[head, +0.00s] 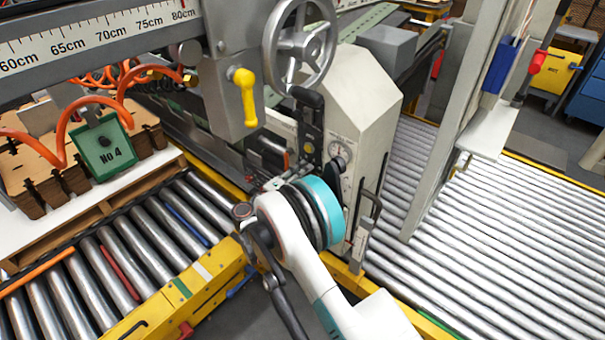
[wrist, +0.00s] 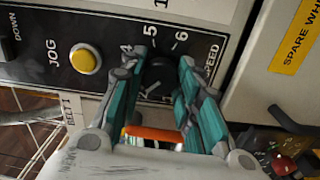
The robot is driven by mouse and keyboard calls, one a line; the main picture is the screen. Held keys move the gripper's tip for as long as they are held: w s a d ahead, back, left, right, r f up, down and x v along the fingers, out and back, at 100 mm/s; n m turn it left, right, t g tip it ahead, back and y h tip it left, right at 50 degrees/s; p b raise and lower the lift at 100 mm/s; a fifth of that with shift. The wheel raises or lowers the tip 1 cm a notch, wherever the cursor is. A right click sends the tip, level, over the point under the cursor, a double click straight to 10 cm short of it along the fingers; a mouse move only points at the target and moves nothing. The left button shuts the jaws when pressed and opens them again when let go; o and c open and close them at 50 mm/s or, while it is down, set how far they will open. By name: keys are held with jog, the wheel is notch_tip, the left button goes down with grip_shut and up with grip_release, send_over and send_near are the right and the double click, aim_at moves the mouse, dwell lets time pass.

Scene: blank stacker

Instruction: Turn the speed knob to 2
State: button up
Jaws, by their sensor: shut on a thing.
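The speed knob (wrist: 157,77) is a black dial on a dark control panel in the wrist view, with 4, 5 and 6 and the word SPEED printed around it. The lower numbers and the knob's pointer are hidden or unclear. My gripper (wrist: 157,82) has its two teal-and-grey fingers on either side of the knob, closed on it. In the head view the wrist and arm stand in front of the pale machine housing (head: 364,100), and the gripper's fingertips are hidden there.
A yellow JOG button (wrist: 85,60) sits left of the knob. A yellow label (wrist: 298,40) is at the right. In the head view, a handwheel (head: 299,42) and a yellow lever (head: 245,97) are above my arm. Roller conveyors (head: 500,235) lie on both sides.

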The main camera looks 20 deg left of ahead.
jog(key=shift+n, duration=1.7)
jog(key=o, duration=1.1)
jog(key=shift+s+a, duration=0.1)
jog(key=v, duration=1.2)
jog(key=shift+f, duration=0.1)
